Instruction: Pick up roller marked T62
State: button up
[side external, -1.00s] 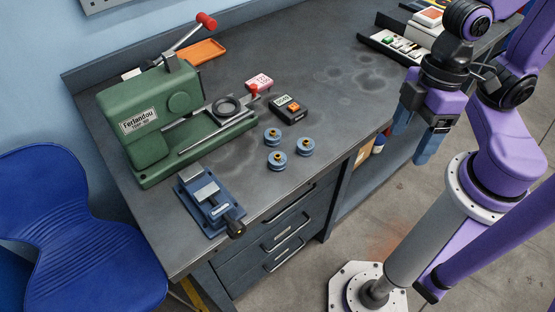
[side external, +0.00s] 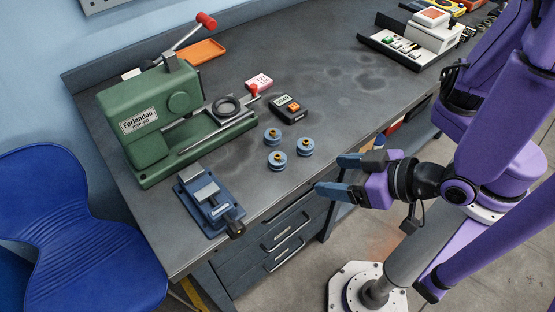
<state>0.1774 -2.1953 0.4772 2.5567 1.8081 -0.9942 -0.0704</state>
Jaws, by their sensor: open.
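Three blue rollers with dark and brass-coloured centres stand close together on the bench near its front edge: a back one (side external: 272,136), a right one (side external: 305,147) and a front one (side external: 277,161). Any markings on them are too small to read, so I cannot tell which is T62. My gripper (side external: 328,174) is open and empty, to the right of the rollers by the bench's front edge. Its two blue fingers point left toward the rollers and touch none of them.
A green machine (side external: 150,120) stands at the left, with a blue vise (side external: 211,202) in front of it. A small black meter (side external: 288,108) lies behind the rollers, near a red-and-white card block (side external: 259,82). The bench (side external: 340,105) is clear right of the meter.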

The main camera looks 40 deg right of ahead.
jog(key=d+t, duration=0.1)
send_near(278, 156)
jog(key=shift+h, duration=0.3)
jog(key=x, duration=0.4)
jog(key=shift+w+a, duration=0.2)
jog(key=shift+w, duration=0.1)
jog(key=shift+x, duration=2.85)
jog(key=shift+s, duration=0.15)
jog(key=c, duration=1.1)
